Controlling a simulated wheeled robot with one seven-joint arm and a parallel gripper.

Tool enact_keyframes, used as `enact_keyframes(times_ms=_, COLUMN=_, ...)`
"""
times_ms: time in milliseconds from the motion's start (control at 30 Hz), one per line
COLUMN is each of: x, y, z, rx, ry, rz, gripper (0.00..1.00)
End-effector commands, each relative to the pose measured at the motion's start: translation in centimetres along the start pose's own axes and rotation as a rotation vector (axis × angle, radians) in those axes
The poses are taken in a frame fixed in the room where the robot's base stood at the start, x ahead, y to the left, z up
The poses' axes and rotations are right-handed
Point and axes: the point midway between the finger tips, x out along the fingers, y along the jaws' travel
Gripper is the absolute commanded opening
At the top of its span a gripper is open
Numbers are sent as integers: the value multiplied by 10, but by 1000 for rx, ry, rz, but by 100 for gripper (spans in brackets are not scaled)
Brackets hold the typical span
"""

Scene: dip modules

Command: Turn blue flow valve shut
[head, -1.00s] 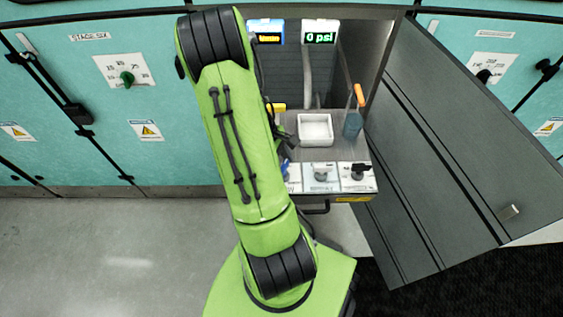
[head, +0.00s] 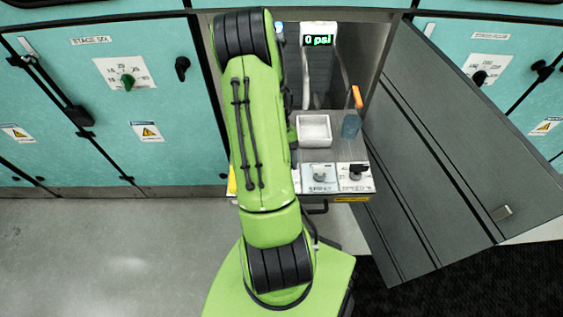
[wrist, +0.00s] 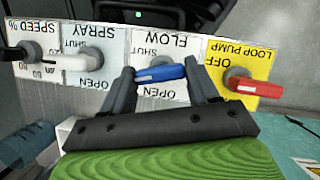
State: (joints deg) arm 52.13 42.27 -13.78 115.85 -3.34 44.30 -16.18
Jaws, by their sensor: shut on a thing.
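The blue flow valve handle (wrist: 160,73) lies crosswise on its white FLOW panel (wrist: 172,45) in the wrist view, between the upside-down SHUT and OPEN labels. My gripper (wrist: 159,69) is shut on the blue handle, with one dark finger at each end of it. In the head view my green arm hides the gripper and the flow valve.
The red loop pump handle (wrist: 254,85) on its yellow panel is close beside one finger. The white spray handle (wrist: 72,62) and black speed knob (wrist: 30,50) are on the other side. A white tray (head: 314,146) and blue bottle (head: 350,126) stand behind the panels.

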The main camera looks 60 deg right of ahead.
Motion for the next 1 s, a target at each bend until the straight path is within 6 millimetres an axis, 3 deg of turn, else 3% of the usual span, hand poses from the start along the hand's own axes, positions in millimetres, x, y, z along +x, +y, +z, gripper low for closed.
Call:
enact_keyframes(times_ms=400, x=-1, y=2, z=0, rx=231, ry=3, rz=-95, gripper=29)
enact_keyframes(times_ms=1000, x=0, y=2, z=0, rx=289, ry=3, rz=-119, gripper=29)
